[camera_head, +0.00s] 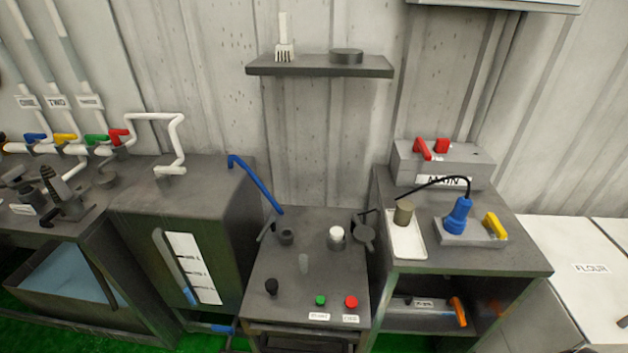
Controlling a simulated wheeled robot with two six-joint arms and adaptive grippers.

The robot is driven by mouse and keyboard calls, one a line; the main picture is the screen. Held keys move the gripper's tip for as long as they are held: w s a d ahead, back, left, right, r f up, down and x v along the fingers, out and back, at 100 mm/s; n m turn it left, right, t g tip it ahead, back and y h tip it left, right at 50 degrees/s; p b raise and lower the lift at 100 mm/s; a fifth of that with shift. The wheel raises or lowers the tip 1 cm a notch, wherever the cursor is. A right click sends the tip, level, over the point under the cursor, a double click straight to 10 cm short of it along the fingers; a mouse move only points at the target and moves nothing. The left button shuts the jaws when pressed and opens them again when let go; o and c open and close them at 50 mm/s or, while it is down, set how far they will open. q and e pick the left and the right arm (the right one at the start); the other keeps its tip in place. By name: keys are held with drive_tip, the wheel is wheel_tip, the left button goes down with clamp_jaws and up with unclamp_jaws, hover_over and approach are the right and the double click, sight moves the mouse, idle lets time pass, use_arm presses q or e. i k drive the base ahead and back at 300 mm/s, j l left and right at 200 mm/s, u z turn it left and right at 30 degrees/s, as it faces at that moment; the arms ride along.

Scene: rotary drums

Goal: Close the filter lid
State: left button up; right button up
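A small dark cup with a white round filter (336,233) in it stands at the back right of the low middle cabinet's top. A dark grey round lid (364,236), which looks like the filter lid, is just right of it. The lid is tilted up and off the cup, so the white top is uncovered. Neither of my grippers can be made out in the head view, so nothing of mine is seen near the lid.
The low cabinet (305,265) also carries a dark open cup (287,236), a black knob (271,286), a green button (320,300) and a red button (351,302). A blue pipe (258,186) slants down on the left. A taller bench (520,262) stands close on the right.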

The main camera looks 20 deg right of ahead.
sight(363, 234)
drive_tip(key=i+j+z, duration=0.1)
drive_tip(key=j+z, duration=0.3)
drive_tip(key=i+j+z, duration=0.1)
drive_tip(key=j+z, duration=0.25)
drive_tip(key=l, duration=0.1)
